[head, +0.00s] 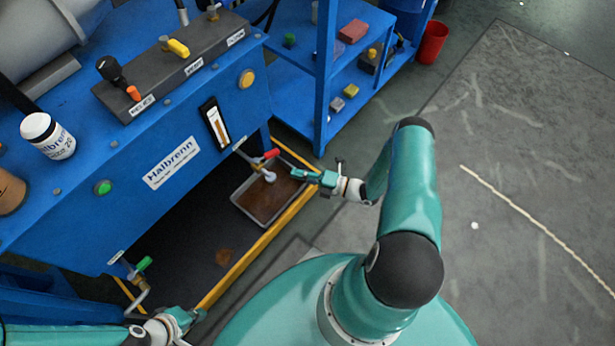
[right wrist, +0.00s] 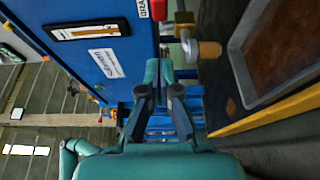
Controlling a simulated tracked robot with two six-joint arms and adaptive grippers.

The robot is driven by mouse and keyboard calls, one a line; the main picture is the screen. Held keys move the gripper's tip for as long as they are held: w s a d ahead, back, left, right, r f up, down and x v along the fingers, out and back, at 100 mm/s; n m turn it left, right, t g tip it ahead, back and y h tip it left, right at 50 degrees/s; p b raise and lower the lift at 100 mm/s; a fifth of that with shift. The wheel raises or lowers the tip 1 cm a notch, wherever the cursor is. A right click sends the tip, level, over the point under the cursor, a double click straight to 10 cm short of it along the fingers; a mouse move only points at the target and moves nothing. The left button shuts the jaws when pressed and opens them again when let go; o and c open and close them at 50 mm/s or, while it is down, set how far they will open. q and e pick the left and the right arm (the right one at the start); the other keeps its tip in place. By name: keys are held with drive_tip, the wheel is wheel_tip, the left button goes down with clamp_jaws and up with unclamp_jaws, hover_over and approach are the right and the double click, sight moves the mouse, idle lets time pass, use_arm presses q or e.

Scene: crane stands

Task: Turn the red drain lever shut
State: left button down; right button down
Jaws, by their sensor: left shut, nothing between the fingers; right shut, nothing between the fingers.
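The red drain lever (head: 271,154) is on a small tap at the lower front of the blue machine, with a pale outlet (head: 269,176) below it. My left gripper (head: 193,318) is shut and empty at the lower left, below a green-handled tap (head: 144,263).
A metal tray (head: 237,197) with brown liquid lies under the outlet. A yellow edge (head: 252,253) runs along the dark floor pan. A blue shelf (head: 322,75) with small items and a red bucket (head: 432,43) stand behind. The grey floor at right is mostly clear.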

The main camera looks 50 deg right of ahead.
sight(269, 158)
use_arm(q)
drive_tip(key=shift+f+b, duration=0.55)
drive_tip(key=shift+f, duration=0.05)
use_arm(e)
drive_tip(key=shift+w+a, duration=0.15)
drive_tip(key=shift+w, duration=1.75)
drive_tip(key=shift+w+a, duration=0.15)
drive_tip(key=shift+w, duration=1.7)
